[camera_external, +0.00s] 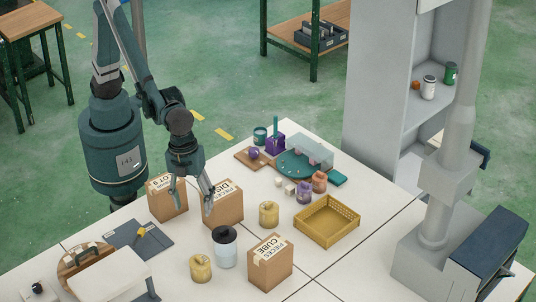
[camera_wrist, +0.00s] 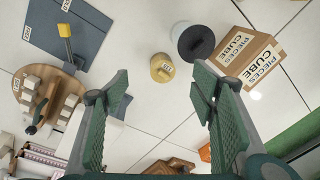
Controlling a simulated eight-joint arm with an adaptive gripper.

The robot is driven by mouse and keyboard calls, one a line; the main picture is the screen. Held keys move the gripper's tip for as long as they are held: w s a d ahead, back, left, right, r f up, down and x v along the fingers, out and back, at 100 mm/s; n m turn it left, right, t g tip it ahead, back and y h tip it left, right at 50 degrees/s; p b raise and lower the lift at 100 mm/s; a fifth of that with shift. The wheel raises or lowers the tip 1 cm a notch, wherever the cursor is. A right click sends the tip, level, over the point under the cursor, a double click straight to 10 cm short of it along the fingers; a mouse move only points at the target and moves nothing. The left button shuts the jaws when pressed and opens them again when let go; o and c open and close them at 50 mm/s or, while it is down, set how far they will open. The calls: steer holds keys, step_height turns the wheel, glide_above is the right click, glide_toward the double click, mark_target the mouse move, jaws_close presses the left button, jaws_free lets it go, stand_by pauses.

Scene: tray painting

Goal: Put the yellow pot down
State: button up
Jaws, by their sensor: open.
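My gripper (camera_external: 192,196) is open and empty, above the table near the cardboard boxes. In the wrist view its two fingers (camera_wrist: 163,85) are spread wide with nothing between the pads. One yellow pot (camera_external: 200,267) stands upright on the white table near the front. What looks like the same pot shows in the wrist view (camera_wrist: 162,67), beyond the fingertips and apart from them. A second yellow pot (camera_external: 269,213) stands upright farther back, left of the yellow basket.
A dark-lidded jar (camera_external: 224,250) stands beside the front pot, with a cardboard box (camera_external: 270,263) to its right. Two more boxes, a left one (camera_external: 167,199) and a right one (camera_external: 226,205), stand close to my gripper. A yellow basket (camera_external: 327,222) and dark mat (camera_external: 137,240) lie on the table.

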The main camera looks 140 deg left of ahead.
steer(key=s+a+r+n+t, duration=0.1)
steer(key=s+a+r+n, duration=0.25)
steer(key=s+r, duration=0.35)
steer(key=s+a+r+n+t, duration=0.2)
steer(key=s+a+r, duration=0.25)
steer(key=s, duration=0.55)
steer(key=s+a+n+t, duration=0.1)
steer(key=s+a+n, duration=0.1)
steer(key=s, duration=0.7)
steer(key=s+a+n+t, duration=0.1)
steer(key=s+a+n, duration=0.1)
steer(key=s, duration=0.8)
steer(key=shift+a+f+n+t, duration=0.35)
steer(key=shift+a+n+t, duration=0.05)
steer(key=shift+n, duration=0.35)
steer(key=shift+s, duration=0.1)
stand_by(3.5)
